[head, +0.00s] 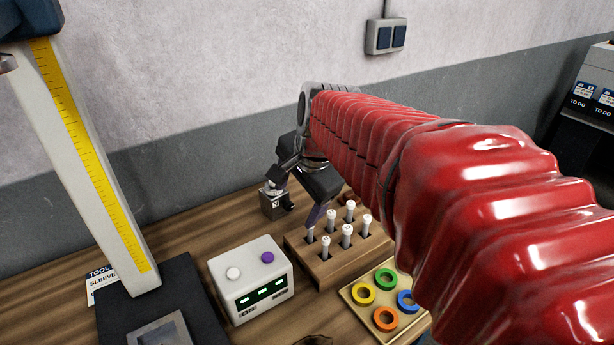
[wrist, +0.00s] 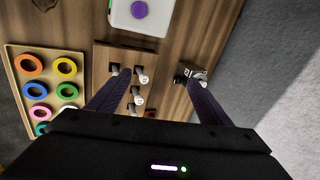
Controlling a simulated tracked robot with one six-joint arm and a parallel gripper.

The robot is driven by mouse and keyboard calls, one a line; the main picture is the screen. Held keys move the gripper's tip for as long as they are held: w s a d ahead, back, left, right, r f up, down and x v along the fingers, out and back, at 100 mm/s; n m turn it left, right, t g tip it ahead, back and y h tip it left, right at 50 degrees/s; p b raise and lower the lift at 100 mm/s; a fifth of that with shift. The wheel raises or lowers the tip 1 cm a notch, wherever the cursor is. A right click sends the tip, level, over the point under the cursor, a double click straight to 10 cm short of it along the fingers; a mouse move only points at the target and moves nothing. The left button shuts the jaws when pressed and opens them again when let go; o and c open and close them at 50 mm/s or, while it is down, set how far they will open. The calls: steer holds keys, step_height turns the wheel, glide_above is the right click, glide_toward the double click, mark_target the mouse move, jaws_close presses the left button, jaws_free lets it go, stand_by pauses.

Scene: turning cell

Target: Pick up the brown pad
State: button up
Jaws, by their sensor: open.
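A dark brown, irregular flat shape (head: 313,341) lies on the wooden bench, cut off by the bottom edge of the head view; it may be the brown pad. It also shows at the top left edge of the wrist view (wrist: 45,4), again only partly. My gripper (head: 293,208) is over the back of the bench, well away from it. In the wrist view my gripper (wrist: 158,84) has its two dark fingers wide apart, with nothing held between them. One finger is close to the wooden pin holder (head: 330,266), the other close to a small metal block (head: 277,207).
The holder carries several upright white-topped pins. A tray (wrist: 14,50) of coloured rings sits in front of it. A white control box (head: 250,282) with a purple button stands left of the holder. A ruled column (head: 95,165) on a black base rises farther left. The wall is behind.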

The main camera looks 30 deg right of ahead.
steer(key=w+d+f+m, duration=0.1)
steer(key=w+d+m, duration=0.4)
steer(key=d+m, duration=0.5)
steer(key=m, duration=0.9)
glide_toward(350, 191)
steer(key=v, duration=0.3)
steer(key=shift+s+a+r, duration=0.1)
steer(key=shift+a+r, duration=0.1)
steer(key=shift+f, duration=0.1)
steer(key=x, duration=0.8)
steer(key=shift+a, duration=0.1)
steer(key=shift+f, duration=0.2)
steer(key=shift+d+x, duration=0.15)
steer(key=shift+x, duration=1.15)
steer(key=shift+d+x, duration=0.15)
steer(key=shift+x, duration=1.2)
steer(key=shift+r, duration=0.1)
